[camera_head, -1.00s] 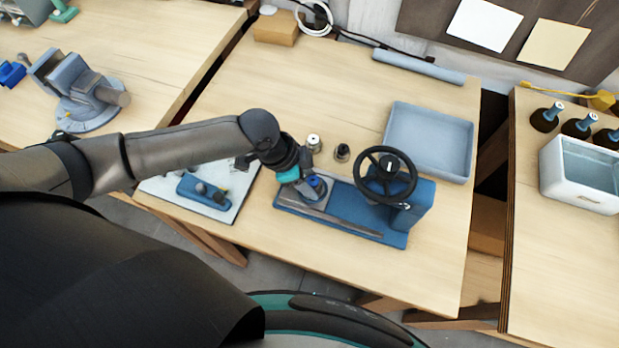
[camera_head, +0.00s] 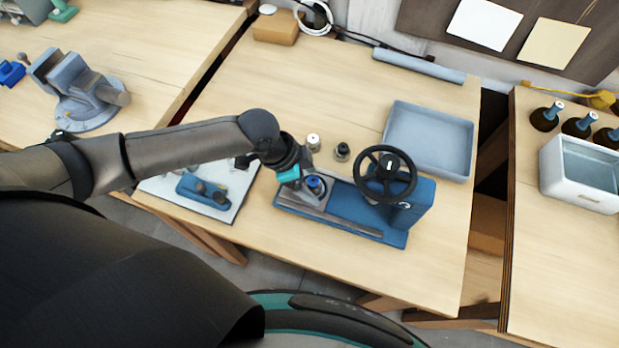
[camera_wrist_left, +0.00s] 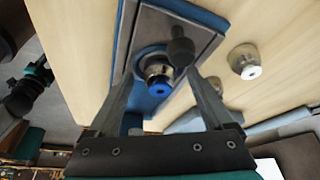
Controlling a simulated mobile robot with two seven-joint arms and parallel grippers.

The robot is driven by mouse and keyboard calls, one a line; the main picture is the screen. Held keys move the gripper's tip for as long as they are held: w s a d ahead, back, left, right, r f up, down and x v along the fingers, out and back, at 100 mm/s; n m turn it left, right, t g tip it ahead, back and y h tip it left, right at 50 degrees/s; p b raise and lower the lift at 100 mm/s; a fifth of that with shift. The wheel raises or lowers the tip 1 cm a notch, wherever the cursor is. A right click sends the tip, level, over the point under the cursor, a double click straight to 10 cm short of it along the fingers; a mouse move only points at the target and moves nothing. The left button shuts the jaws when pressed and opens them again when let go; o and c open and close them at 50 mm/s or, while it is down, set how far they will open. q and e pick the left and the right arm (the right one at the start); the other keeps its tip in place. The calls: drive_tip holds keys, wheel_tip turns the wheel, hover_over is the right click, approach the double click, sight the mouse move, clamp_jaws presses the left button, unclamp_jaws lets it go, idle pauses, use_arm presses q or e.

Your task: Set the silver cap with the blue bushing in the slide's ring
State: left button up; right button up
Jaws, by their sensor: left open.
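The silver cap with the blue bushing (camera_wrist_left: 159,75) stands upright at the slide's ring (camera_wrist_left: 150,55); its blue top also shows in the head view (camera_head: 316,185). The cap's lower edge is partly hidden, so I cannot tell how deep it sits. My left gripper (camera_wrist_left: 165,68) is open, with one finger on each side of the cap and visible gaps to both. In the head view the left gripper (camera_head: 303,184) is at the left end of the blue press (camera_head: 345,213). A dark, teal-banded part (camera_wrist_left: 28,88) at the left of the wrist view may be my right gripper; its fingers are unclear.
Behind the press stand a silver cap with a pale bushing (camera_head: 313,142) and a dark cap (camera_head: 342,151). The black handwheel (camera_head: 386,174) rises right of the slide. A grey tray (camera_head: 428,140) lies behind it. A white board (camera_head: 236,205) with a blue tool lies left.

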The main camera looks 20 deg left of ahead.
use_arm(q)
drive_tip(key=p+v, duration=0.1)
drive_tip(key=v, duration=1.4)
drive_tip(key=shift+r+p, duration=0.25)
drive_tip(key=shift+p, duration=0.15)
drive_tip(key=d+p+v, duration=0.1)
drive_tip(key=p+v, duration=0.7)
drive_tip(key=shift+r, duration=0.45)
drive_tip(key=shift+a, duration=0.1)
